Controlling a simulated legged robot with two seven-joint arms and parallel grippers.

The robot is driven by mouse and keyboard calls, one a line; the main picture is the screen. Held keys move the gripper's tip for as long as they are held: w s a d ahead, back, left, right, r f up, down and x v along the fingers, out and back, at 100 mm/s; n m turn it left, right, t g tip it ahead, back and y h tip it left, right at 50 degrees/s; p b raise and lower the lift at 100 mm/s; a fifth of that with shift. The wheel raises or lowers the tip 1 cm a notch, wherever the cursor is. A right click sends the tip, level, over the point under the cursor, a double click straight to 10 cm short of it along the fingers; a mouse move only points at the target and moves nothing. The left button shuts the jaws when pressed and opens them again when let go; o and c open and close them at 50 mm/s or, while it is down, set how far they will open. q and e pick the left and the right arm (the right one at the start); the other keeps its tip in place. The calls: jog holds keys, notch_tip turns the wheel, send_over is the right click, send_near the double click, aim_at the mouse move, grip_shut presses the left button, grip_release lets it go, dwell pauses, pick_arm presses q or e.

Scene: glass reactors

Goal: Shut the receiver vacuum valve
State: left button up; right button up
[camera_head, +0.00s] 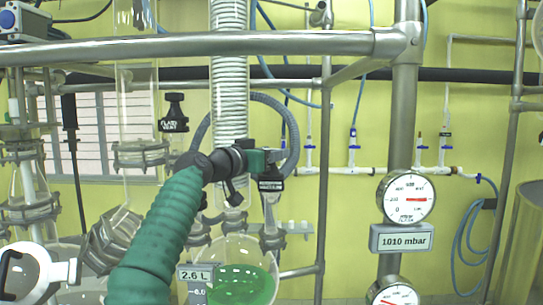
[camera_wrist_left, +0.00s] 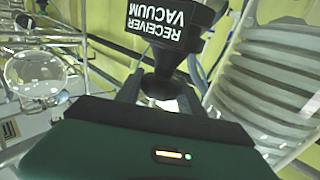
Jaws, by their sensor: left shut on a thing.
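The receiver vacuum valve (camera_head: 270,185) has a black labelled handle and sits just above the receiver flask, right of the coiled glass column. In the left wrist view its black knob (camera_wrist_left: 165,32) fills the top middle, with the label upside down. The exact finger contact is partly hidden by the gripper body. My right gripper is not in view.
The coiled glass column (camera_head: 229,80) stands close beside the gripper. The receiver flask (camera_head: 240,282) holds green liquid below. A metal rail (camera_head: 190,46) crosses above, and a pressure gauge (camera_head: 406,198) is at the right.

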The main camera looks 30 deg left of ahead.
pick_arm(q)
jog(key=shift+f, duration=0.1)
jog(key=o, duration=0.9)
jog(key=shift+o, duration=0.8)
jog(key=shift+a, duration=0.1)
jog(key=shift+s+f+b, duration=0.1)
jog(key=shift+s+b, duration=0.15)
jog(key=shift+b, duration=0.1)
jog(key=s+a+b, duration=0.1)
jog(key=s+b, duration=0.7)
jog(key=s, duration=0.8)
jog(key=shift+b, duration=0.4)
